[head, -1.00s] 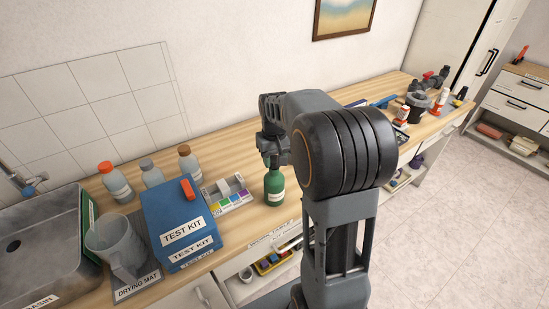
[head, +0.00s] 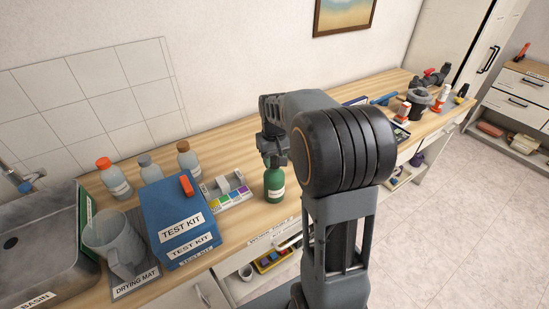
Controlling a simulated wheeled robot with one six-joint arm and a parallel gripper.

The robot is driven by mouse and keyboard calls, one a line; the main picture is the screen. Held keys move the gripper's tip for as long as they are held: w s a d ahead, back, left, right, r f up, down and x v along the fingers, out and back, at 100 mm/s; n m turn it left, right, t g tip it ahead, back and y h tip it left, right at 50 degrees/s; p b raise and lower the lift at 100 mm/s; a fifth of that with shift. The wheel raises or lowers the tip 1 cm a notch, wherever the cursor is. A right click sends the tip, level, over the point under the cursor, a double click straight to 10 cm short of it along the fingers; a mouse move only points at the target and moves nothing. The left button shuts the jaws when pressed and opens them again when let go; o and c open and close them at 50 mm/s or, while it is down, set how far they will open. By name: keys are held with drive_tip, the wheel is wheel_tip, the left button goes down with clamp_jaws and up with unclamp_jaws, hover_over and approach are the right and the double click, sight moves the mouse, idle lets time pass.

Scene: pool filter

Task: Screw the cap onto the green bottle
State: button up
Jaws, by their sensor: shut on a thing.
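The green bottle (head: 274,186) stands upright on the wooden counter, right of the colour chart, with a pale label on its front. My gripper (head: 273,160) is directly above the bottle, at its neck, pointing down. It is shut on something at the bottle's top. The cap is hidden between the fingers, so I cannot tell how it sits on the neck. My arm covers the counter just right of the bottle.
A blue test kit box (head: 178,222) and a colour chart (head: 228,195) stand left of the bottle. Bottles with orange (head: 115,178), grey (head: 150,169) and brown (head: 188,160) caps stand behind. A clear jug (head: 115,244) is by the sink (head: 40,255).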

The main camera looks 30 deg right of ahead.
drive_tip(key=shift+f, duration=0.35)
drive_tip(key=o, duration=1)
drive_tip(key=shift+w, duration=0.1)
drive_tip(key=shift+c, duration=0.3)
